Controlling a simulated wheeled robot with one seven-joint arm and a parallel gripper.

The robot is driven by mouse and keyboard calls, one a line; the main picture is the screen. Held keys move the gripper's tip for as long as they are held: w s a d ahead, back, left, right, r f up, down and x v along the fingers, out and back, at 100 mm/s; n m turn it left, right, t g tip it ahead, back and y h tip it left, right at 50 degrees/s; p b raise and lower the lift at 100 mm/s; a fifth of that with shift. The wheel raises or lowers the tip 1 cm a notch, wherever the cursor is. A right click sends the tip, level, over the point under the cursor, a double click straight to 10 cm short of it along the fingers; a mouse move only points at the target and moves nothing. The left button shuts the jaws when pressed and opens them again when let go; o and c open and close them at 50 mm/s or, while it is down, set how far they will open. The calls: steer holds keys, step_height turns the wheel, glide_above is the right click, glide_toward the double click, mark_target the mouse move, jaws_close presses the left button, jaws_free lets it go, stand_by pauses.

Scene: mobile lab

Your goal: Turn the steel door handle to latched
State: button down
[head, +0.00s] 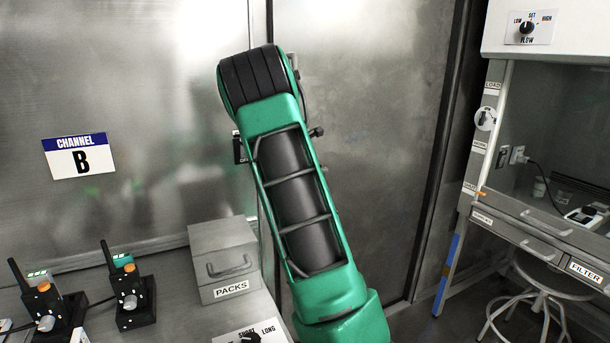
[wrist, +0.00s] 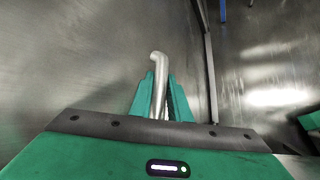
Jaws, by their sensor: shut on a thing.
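The steel door handle (wrist: 158,62) shows in the wrist view as a bent bar that rises between the two green fingers. My gripper (wrist: 161,90) is shut on this handle, with a finger on each side of it. The handle's bent tip stands out beyond the fingertips. In the head view my green arm covers the handle and the gripper. The steel door (head: 375,130) fills the middle of the head view, behind my arm, and looks closed. The label by the handle is mostly hidden, so the handle's marked position cannot be read.
A grey PACKS drawer box (head: 225,265) stands on the bench left of my arm. Two radios (head: 130,290) sit further left, under a CHANNEL B sign (head: 78,156). A fume cabinet (head: 545,150) and a stool (head: 530,295) stand at the right.

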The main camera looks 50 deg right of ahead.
steer(key=shift+s+f, duration=0.15)
steer(key=shift+s, duration=0.15)
steer(key=c, duration=1.7)
jaws_free()
steer(key=shift+a, duration=0.15)
steer(key=shift+o, duration=0.2)
steer(key=shift+w, duration=0.1)
steer(key=v, duration=1)
steer(key=shift+a+r, duration=0.25)
steer(key=shift+r, duration=0.1)
